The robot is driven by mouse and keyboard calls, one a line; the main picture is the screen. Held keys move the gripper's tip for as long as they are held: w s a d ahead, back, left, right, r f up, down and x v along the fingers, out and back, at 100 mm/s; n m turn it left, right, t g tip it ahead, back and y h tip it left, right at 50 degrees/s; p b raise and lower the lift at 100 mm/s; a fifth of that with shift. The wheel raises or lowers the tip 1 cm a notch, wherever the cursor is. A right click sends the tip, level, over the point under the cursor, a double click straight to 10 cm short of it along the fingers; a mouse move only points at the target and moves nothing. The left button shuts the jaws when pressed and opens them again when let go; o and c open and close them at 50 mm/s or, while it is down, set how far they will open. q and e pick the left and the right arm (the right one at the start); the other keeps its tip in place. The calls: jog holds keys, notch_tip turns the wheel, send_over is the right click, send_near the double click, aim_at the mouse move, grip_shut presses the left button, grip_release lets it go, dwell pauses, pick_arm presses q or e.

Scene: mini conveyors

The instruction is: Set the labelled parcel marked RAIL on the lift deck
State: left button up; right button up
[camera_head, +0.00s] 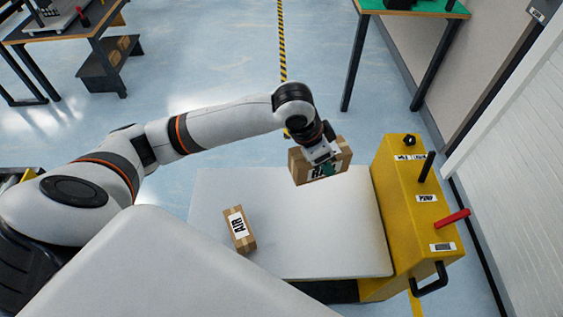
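My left gripper (324,166) comes in from the left and is shut on a brown cardboard parcel (299,168). The parcel's white label is partly hidden by the gripper; the letters that show start with "RA". The parcel is over the far right part of the white lift deck (300,235), near its far edge. I cannot tell whether it touches the deck. A smaller parcel (247,243) marked AIR lies on the left part of the deck. The yellow lift body (402,215) stands at the deck's right end. My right gripper is not in view.
The yellow body carries a red lever (453,218), a black lever (427,167) and a black handle (429,279). The deck's middle and right front are clear. A green-topped table (425,9) and a wooden workbench (75,30) stand farther back. A white wall (525,170) is at right.

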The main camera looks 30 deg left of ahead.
pick_arm(q)
jog(key=d+f+m+g+h+b, duration=0.1)
jog(key=d+f+m+g+b, duration=0.25)
jog(key=f+m, duration=0.6)
jog(key=m+b, duration=0.2)
jog(key=m, duration=0.1)
send_over(323, 238)
jog(key=a, duration=0.2)
notch_tip(323, 238, down, 11)
jog(key=shift+g+h, duration=0.3)
jog(key=shift+g, duration=0.15)
jog(key=f, duration=0.5)
jog(key=shift+w+d+f, duration=0.1)
jog(key=shift+w+f, duration=0.15)
jog(key=shift+f, duration=2.1)
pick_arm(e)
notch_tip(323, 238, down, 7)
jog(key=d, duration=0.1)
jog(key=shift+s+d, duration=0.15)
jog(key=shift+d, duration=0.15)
pick_arm(q)
jog(key=shift+b, duration=0.35)
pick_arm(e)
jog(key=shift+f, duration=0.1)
pick_arm(q)
jog(key=o, duration=0.7)
jog(key=shift+f, duration=0.15)
jog(key=o, duration=0.5)
